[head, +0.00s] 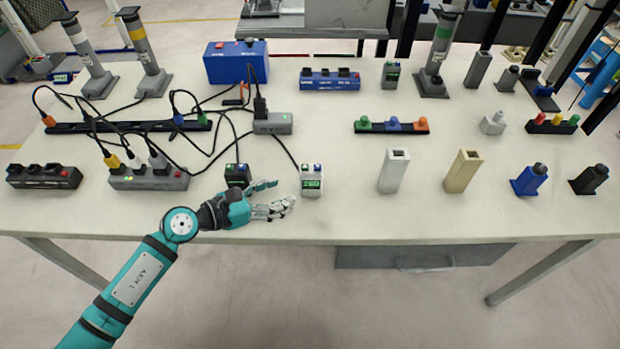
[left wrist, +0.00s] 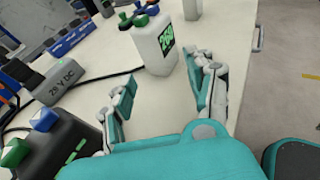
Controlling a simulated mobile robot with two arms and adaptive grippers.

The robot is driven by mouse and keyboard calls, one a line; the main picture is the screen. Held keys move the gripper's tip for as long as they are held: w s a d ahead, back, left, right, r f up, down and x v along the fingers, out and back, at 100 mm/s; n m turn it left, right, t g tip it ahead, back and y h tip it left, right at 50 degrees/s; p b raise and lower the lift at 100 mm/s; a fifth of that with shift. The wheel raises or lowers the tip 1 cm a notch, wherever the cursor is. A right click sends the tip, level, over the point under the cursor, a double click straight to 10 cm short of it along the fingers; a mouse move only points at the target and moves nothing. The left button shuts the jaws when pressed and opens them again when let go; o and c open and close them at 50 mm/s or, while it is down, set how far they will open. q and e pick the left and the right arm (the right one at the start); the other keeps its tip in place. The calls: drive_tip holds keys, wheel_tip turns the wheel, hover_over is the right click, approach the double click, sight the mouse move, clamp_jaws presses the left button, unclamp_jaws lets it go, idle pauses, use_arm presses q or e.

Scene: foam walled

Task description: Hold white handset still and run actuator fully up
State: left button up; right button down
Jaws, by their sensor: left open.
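The white handset (head: 312,182) stands upright near the front of the table, with a green display and a blue and a green button on top. In the left wrist view the handset (left wrist: 154,46) is ahead of the fingers, its display reading about 260. My left gripper (head: 279,195) is open and empty, just left of the handset and apart from it; its spread fingers also show in the left wrist view (left wrist: 162,84). Column actuators with a white band (head: 86,55), yellow band (head: 145,52) and green band (head: 438,52) stand at the back. My right gripper is out of view.
A black handset (head: 237,174) stands close behind my left gripper. Cables run from a grey power box (head: 273,123) to both handsets. Grey (head: 394,171) and beige (head: 463,171) holders stand to the right. The front table strip is clear.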

sight(307, 185)
use_arm(q)
drive_tip(key=b+x, duration=0.1)
drive_tip(key=x, duration=0.7)
drive_tip(key=shift+w+d+f, duration=0.1)
drive_tip(key=shift+w+d, duration=0.1)
drive_tip(key=shift+d, duration=0.05)
drive_tip(key=shift+c, duration=0.5)
clamp_jaws()
